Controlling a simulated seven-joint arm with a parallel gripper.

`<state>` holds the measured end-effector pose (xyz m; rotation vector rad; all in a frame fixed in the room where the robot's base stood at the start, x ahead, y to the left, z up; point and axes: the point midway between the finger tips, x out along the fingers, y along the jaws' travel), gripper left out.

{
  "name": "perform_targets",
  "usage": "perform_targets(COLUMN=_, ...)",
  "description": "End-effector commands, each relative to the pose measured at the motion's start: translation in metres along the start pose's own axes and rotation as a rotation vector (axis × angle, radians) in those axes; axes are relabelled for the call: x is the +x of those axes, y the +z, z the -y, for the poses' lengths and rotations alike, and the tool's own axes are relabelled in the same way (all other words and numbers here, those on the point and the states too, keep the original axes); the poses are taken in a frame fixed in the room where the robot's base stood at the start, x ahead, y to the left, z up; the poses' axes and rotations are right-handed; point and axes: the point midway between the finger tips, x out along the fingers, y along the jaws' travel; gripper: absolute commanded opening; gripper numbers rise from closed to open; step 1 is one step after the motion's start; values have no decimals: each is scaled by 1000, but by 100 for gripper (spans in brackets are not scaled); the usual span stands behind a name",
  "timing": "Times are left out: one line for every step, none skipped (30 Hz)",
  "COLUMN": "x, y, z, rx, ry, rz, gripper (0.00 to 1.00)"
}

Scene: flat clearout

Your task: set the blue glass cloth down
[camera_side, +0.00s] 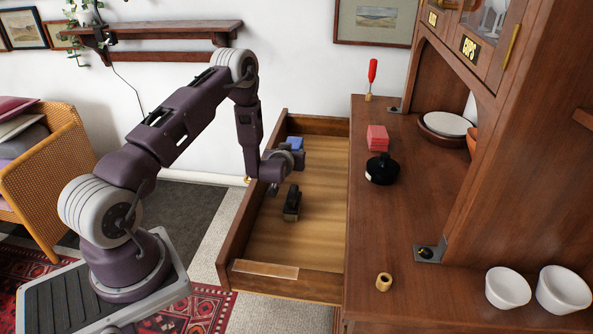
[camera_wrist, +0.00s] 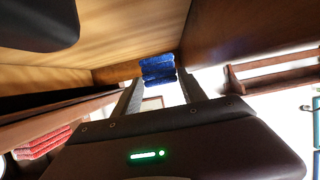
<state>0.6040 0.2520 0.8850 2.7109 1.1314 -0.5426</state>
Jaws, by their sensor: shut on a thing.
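The blue glass cloth (camera_side: 296,142) is a small folded blue bundle at the far end of the open wooden drawer (camera_side: 255,268). My gripper (camera_side: 286,156) is at the cloth, over the drawer, and partly hides it in the side view. In the wrist view the cloth (camera_wrist: 157,69) shows between the tips of my gripper's two fingers (camera_wrist: 160,80), which are shut on it. I cannot tell whether the cloth touches the drawer floor.

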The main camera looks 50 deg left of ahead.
Motion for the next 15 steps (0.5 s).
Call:
perform_targets(x=4, y=12, z=0, rx=0, ry=0, rz=4, gripper=9)
perform_targets(x=6, y=18, z=0, rx=0, ry=0, rz=5, gripper=9)
perform_targets(x=10, y=25, z=0, rx=0, ry=1, rz=4, gripper=9)
perform_targets(x=12, y=29, z=0, rx=0, ry=1, rz=3, gripper=9)
perform_targets(x=13, y=33, z=0, rx=0, ry=1, rz=3, gripper=9)
perform_targets(x=14, y=36, z=0, rx=0, ry=2, rz=2, gripper=9)
perform_targets(x=15, y=37, z=0, rx=0, ry=2, rz=2, gripper=9)
perform_targets(x=15, y=38, z=0, rx=0, ry=2, rz=2, gripper=9)
perform_targets(x=15, y=37, z=0, rx=0, ry=2, rz=1, gripper=9)
perform_targets(x=15, y=37, z=0, rx=0, ry=2, rz=1, gripper=9)
perform_targets(x=15, y=37, z=0, rx=0, ry=2, rz=1, gripper=9)
perform_targets(x=15, y=37, z=0, rx=0, ry=2, rz=1, gripper=9)
perform_targets(x=15, y=37, z=0, rx=0, ry=2, rz=1, gripper=9)
perform_targets(x=15, y=37, z=0, rx=0, ry=2, rz=1, gripper=9)
perform_targets(x=15, y=38, z=0, rx=0, ry=2, rz=1, gripper=9)
